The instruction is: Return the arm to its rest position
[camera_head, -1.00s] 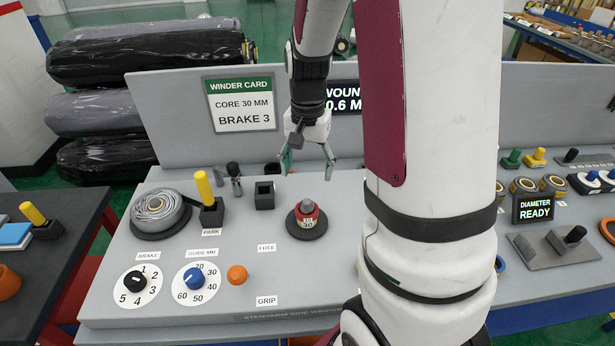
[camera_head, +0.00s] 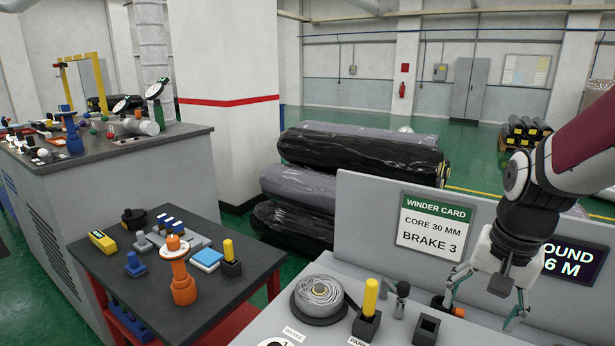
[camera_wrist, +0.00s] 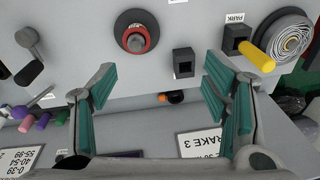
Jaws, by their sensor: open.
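My gripper (camera_head: 482,300) is open and empty in the head view, at the right, in front of the grey back panel of the winder bench. My arm (camera_head: 580,150) comes in from the right edge. In the wrist view my gripper (camera_wrist: 160,105) shows its two teal-padded fingers spread wide with nothing between them. Beyond them lie the bench top, a black square socket (camera_wrist: 183,62) and a red-ringed hub (camera_wrist: 136,38).
The winder card (camera_head: 430,225) stands on the back panel. A wire coil (camera_head: 318,297) and a yellow peg (camera_head: 370,296) stand on the bench. A dark side table (camera_head: 130,300) with an orange stand (camera_head: 180,275) is at left. Wrapped rolls (camera_head: 360,155) lie behind.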

